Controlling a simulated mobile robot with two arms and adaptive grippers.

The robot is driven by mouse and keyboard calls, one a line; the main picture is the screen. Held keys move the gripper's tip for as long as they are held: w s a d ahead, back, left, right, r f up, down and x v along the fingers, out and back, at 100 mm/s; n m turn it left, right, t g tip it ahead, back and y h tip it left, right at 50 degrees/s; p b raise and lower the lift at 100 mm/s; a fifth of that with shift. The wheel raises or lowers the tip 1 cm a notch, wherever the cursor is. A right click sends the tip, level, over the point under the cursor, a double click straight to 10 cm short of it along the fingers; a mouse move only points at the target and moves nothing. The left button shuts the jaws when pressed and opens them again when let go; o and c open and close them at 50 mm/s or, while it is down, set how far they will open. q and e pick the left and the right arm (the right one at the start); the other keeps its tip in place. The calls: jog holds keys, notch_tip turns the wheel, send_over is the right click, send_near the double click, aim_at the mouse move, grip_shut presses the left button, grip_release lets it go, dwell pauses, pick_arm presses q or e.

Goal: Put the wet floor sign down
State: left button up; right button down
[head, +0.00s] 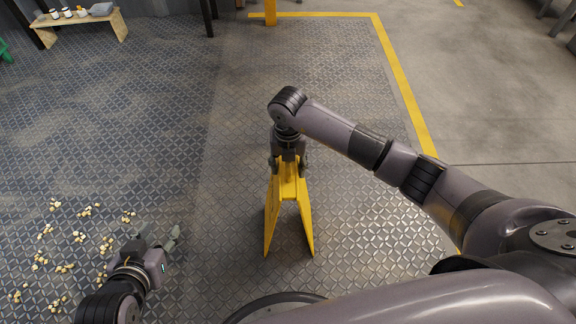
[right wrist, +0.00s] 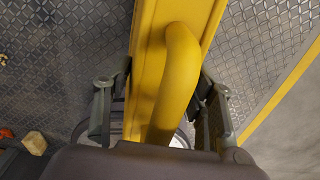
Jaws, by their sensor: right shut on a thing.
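The yellow wet floor sign (head: 304,225) is upright in the middle of the head view, its two panels spread like an A. Whether its lower edges touch the floor, I cannot tell. My right gripper (head: 289,166) is at its top, shut on the handle. In the right wrist view, the sign's curved yellow handle (right wrist: 176,80) runs between the two fingers of the right gripper (right wrist: 160,110). My left gripper (head: 162,240) is low at the left of the head view, fingers apart and empty, away from the sign.
Several pale yellowish lumps (head: 79,237) lie scattered on the metal-plate floor (head: 120,150) at the left. A wooden bench (head: 75,22) with small containers stands at the back left. A yellow floor line (head: 400,75) runs along the right. The plate floor behind the sign is clear.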

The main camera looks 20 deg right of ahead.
jog(key=c, duration=0.7)
grip_release()
